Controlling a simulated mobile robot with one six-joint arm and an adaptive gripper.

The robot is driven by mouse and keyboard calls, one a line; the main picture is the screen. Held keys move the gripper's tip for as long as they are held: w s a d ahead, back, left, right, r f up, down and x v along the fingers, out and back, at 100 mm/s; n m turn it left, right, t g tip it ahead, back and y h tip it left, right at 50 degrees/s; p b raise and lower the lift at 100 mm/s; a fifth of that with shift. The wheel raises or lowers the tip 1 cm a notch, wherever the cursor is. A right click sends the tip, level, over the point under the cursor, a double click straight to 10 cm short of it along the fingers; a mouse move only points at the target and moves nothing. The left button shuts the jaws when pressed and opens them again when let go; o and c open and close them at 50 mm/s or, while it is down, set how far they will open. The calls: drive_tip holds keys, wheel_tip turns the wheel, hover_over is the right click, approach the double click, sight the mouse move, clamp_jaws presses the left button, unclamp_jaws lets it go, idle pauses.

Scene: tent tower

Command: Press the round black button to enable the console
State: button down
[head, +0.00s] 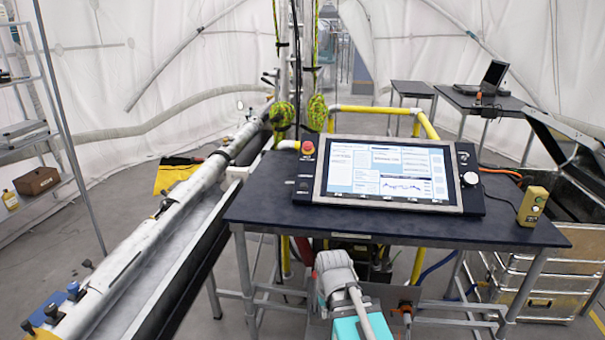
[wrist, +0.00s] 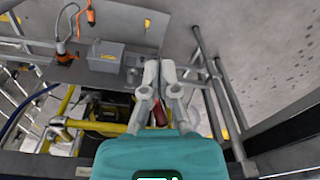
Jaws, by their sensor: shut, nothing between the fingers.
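The console (head: 390,178) is a tilted panel with a lit touchscreen on the dark table. A red round button (head: 308,147) sits at its upper left, with small dark controls (head: 302,186) below it. A pale-faced round knob (head: 470,178) is on its right side, and a small round black control (head: 464,156) shows above that; I cannot tell for sure which is the task's button. My gripper (wrist: 159,72) is shut and empty in the wrist view, pointing at things under the table. In the head view my arm is low, in front of the table; the fingertips are not clear.
The dark table (head: 260,207) carries a small yellow box (head: 532,206) at its right. A long white tube (head: 170,215) runs along the left. Metal cases (head: 545,270) stand at the right. The table's front edge lies between my arm and the console.

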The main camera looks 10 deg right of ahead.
drive_tip(key=w+r+m+t+p, duration=0.1)
drive_tip(key=w+r+p, duration=0.3)
drive_tip(key=r+p, duration=0.3)
drive_tip(key=m+t+y+p, duration=0.2)
drive_tip(key=m+t+y, duration=0.2)
drive_tip(key=m+t, duration=0.4)
approach(304, 186)
drive_tip(key=s+a+f+m+g, duration=0.1)
drive_tip(key=s+a+f, duration=0.1)
drive_tip(key=s+a, duration=0.3)
drive_tip(key=s+a+f, duration=0.1)
drive_tip(key=s+a, duration=0.2)
drive_tip(key=s, duration=0.5)
drive_tip(key=w+d+r+m+t, duration=0.1)
drive_tip(key=w+r+m+t, duration=0.2)
drive_tip(key=w+m, duration=0.2)
drive_tip(key=w+d+r+m+t+h, duration=0.1)
drive_tip(key=w+d+r+m+t, duration=0.1)
drive_tip(key=w, duration=0.6)
wheel_tip(304, 186, up, 2)
drive_tip(key=m+t, duration=0.1)
drive_tip(key=m, duration=0.2)
drive_tip(key=shift+w, duration=0.35)
drive_tip(key=shift+f, duration=0.1)
